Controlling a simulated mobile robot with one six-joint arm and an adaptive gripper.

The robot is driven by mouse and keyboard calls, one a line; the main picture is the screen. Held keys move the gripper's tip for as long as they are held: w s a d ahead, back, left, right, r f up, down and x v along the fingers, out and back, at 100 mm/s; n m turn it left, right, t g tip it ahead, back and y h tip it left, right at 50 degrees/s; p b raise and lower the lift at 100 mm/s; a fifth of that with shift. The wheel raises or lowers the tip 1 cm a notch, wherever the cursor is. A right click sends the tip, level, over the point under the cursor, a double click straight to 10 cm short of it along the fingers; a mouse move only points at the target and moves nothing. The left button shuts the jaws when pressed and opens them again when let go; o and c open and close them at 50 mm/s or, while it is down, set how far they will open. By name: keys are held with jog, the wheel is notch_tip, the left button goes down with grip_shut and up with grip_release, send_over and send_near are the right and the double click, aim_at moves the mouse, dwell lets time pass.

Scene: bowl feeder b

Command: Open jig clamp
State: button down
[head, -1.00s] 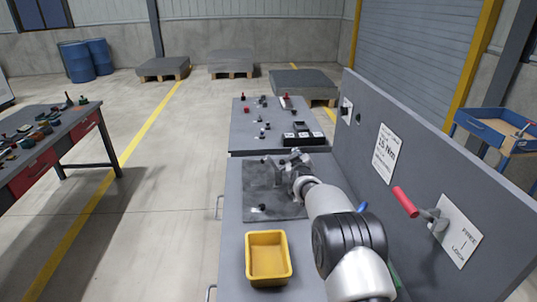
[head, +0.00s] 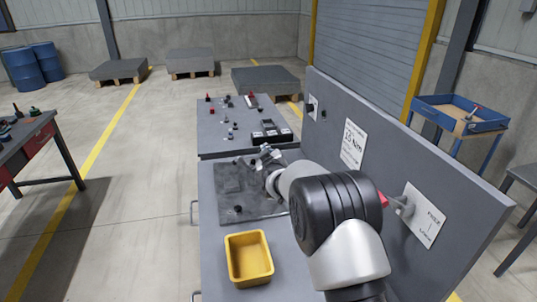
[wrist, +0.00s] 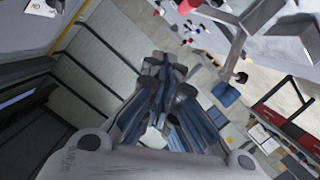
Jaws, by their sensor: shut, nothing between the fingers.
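The clamp lever has a red handle (head: 383,199) and a grey pivot bracket (head: 404,207). It is mounted on the upright grey panel (head: 465,205), beside a white sign (head: 425,214) whose upper word reads FREE. My arm hides most of the red handle in the head view. My gripper (head: 267,155) is over the far part of the dark plate on the bench, well left of the lever and apart from it. In the wrist view my gripper (wrist: 165,75) has its fingers together with nothing between them. I cannot make out the lever in that view.
A yellow bin (head: 249,258) sits at the near end of the bench. A dark plate (head: 245,205) lies beyond it, and small parts stand on the far bench (head: 210,135). A blue cart (head: 460,112) stands behind the panel.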

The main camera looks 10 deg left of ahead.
jog(key=shift+v, duration=1.85)
jog(key=shift+d, duration=0.2)
